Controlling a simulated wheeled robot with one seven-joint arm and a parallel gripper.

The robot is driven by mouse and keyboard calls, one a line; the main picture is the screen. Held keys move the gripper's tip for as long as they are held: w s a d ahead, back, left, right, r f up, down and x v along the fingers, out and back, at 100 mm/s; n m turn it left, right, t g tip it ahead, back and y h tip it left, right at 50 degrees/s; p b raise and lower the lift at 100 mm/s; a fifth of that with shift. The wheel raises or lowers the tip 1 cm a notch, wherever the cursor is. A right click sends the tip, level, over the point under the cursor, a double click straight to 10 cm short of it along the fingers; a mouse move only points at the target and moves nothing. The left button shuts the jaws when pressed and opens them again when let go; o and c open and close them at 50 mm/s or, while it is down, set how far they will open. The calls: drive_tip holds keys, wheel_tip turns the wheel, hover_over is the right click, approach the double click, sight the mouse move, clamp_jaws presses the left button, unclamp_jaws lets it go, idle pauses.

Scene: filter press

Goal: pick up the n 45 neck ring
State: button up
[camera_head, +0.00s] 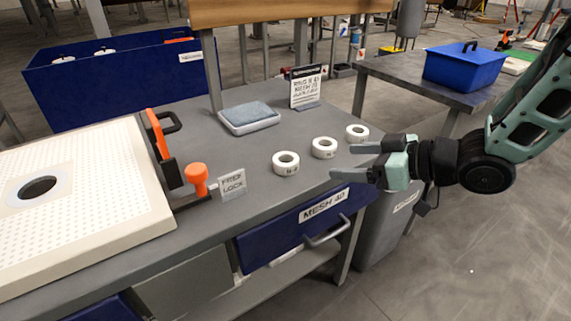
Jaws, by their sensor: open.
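Three white neck rings stand in a slanting row on the grey bench. The left ring (286,163) is nearest, the middle ring (324,147) is behind it to the right, and the right ring (357,133) is farthest. The left ring bears dark lettering on its front that seems to begin with N; the rest is too small to read. My gripper (352,161) comes in from the right, its two fingers apart and pointing left. It is open and empty, close to the middle and right rings. I cannot tell its height above the bench.
A perforated white plate (92,185) with an orange-handled lock (197,178) fills the bench's left. A grey pad in a tray (249,117) and a sign card (306,87) stand behind the rings. A blue MESH 40 drawer (290,228) is below.

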sight(293, 161)
drive_tip(key=b+x, duration=0.1)
drive_tip(key=x, duration=1.3)
drive_tip(key=shift+w+a+f+b, duration=0.1)
drive_tip(key=shift+a+b, duration=0.1)
drive_tip(key=shift+b, duration=0.15)
drive_tip(key=c, duration=1.1)
